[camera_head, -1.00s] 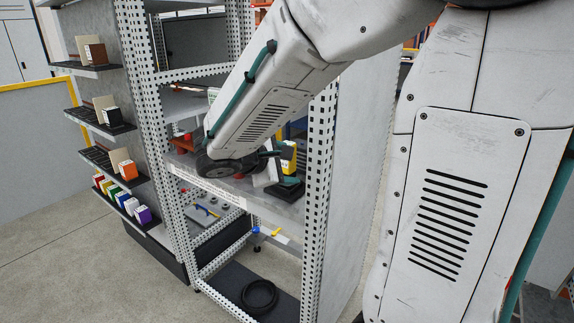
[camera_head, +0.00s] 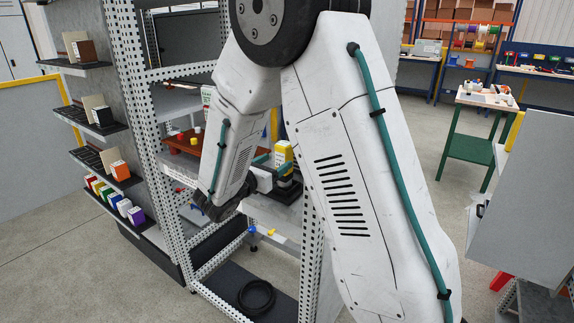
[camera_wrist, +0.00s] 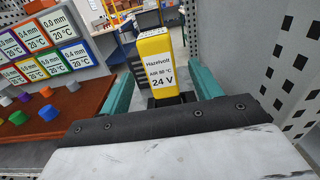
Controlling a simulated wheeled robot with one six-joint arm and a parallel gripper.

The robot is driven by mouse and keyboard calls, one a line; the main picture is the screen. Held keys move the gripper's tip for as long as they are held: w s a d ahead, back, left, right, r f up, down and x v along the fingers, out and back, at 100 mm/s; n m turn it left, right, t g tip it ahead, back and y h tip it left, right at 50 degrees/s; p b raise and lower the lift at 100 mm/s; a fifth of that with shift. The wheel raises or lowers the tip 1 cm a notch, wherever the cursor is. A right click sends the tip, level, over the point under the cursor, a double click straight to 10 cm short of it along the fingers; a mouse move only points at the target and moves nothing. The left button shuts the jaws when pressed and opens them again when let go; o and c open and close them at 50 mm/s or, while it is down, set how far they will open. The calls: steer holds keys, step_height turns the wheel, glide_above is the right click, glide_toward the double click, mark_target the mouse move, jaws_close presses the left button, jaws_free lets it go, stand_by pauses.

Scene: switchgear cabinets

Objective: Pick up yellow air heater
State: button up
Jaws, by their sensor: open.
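In the head view the heater (camera_head: 283,154) is on the rack shelf, partly hidden by my arm. My gripper (camera_wrist: 161,90) is open, with one teal finger left of the heater and one right of it. The heater shows between the fingers, with a gap on the left; I cannot tell whether the right finger touches. In the head view my gripper (camera_head: 264,172) points right towards the heater at shelf height.
A brown board (camera_wrist: 75,105) with several coloured knobs lies left of the gripper, below labelled temperature cards (camera_wrist: 45,45). A perforated metal upright (camera_wrist: 290,75) stands close on the right. A black cable coil (camera_head: 257,297) lies on the rack's bottom shelf.

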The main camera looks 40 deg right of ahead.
mark_target(279, 157)
steer(key=x, duration=0.5)
steer(key=shift+w+d+r, duration=0.1)
steer(key=shift+d+r, duration=0.05)
steer(key=shift+d, duration=0.05)
steer(key=shift+c, duration=0.3)
jaws_close()
steer(key=shift+r, duration=0.2)
step_height(279, 157, up, 9)
steer(key=shift+r, duration=0.1)
steer(key=shift+w+a+r, duration=0.15)
steer(key=shift+w+r, duration=0.05)
steer(key=w+a, duration=0.4)
steer(key=w, duration=0.6)
steer(key=w+a, duration=0.5)
steer(key=w, duration=0.5)
steer(key=shift+a+r, duration=0.2)
steer(key=shift+r, duration=0.25)
